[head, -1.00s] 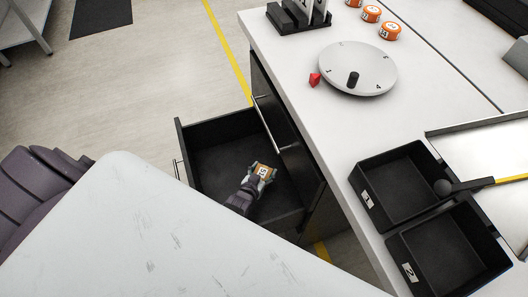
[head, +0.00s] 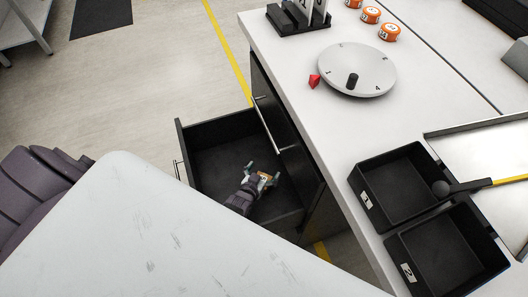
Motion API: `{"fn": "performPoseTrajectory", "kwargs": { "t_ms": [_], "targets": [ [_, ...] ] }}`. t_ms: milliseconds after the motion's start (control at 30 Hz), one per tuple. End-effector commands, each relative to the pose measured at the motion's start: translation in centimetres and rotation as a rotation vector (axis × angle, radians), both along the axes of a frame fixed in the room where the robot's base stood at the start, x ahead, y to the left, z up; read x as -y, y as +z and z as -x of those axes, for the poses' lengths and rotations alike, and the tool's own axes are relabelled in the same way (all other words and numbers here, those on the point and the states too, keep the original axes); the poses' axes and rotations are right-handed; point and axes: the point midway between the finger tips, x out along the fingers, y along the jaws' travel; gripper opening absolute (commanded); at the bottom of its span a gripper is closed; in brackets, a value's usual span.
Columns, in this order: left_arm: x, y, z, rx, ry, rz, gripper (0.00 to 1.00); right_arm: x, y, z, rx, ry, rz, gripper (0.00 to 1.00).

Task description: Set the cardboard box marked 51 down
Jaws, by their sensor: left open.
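The cardboard box marked 51 (head: 263,176) is low in the open black drawer (head: 215,150), mostly hidden behind my left gripper. Only a small orange-brown patch of it shows, and its number cannot be read now. My left gripper (head: 264,174) is open, with its fingers spread on either side of the box. I cannot tell whether a finger still touches it. My right gripper is not in view.
The drawer hangs out from the counter beside a white tabletop (head: 150,230). On the counter are a round numbered dial (head: 350,70), a red wedge (head: 314,81), several orange-and-white tins (head: 371,14), and black bins marked 1 (head: 401,184) and 2 (head: 449,251).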

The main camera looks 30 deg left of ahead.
Motion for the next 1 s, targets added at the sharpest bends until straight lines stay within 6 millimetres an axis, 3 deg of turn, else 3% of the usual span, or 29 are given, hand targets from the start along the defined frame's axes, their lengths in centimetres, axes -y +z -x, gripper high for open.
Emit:
{"fn": "performPoseTrajectory", "kwargs": {
  "t_ms": [133,400,1000],
  "targets": [
    [0.2,1.6,2.7,-0.003,0.000,0.000,0.98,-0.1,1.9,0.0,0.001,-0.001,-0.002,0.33],
    [0.5,2.9,6.3,0.001,0.000,0.000,0.98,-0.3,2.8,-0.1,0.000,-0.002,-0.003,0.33],
    [0.5,3.0,6.9,0.001,0.000,0.000,0.98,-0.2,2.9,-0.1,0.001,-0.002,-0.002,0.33]
  ]
}}
